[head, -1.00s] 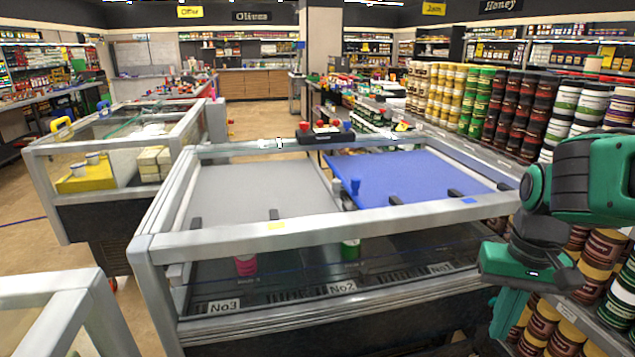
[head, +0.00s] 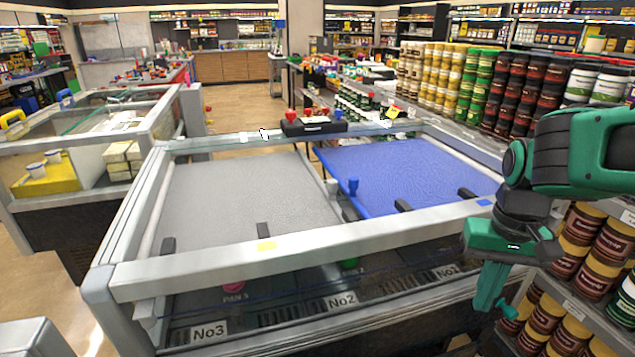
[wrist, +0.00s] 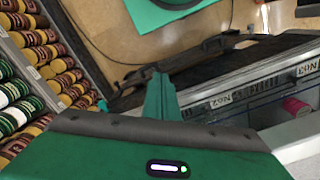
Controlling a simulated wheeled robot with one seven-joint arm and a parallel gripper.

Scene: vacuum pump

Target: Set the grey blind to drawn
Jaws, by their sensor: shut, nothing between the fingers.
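The grey blind (head: 240,195) lies flat over the left part of the freezer case (head: 200,272). The front rail partly hides that edge. A blue blind (head: 400,175) covers the right part beside it. My gripper (head: 487,302) hangs at the right, outside the case's right end and apart from both blinds. Its green fingers are together and empty; they also show in the wrist view (wrist: 160,97).
A shelf of stacked jars (head: 575,240) stands close on the right, behind and below my arm. A second glass case (head: 90,190) stands at the left. A dark holder with red and blue knobs (head: 313,126) sits on the back rail. Floor shows at the lower left.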

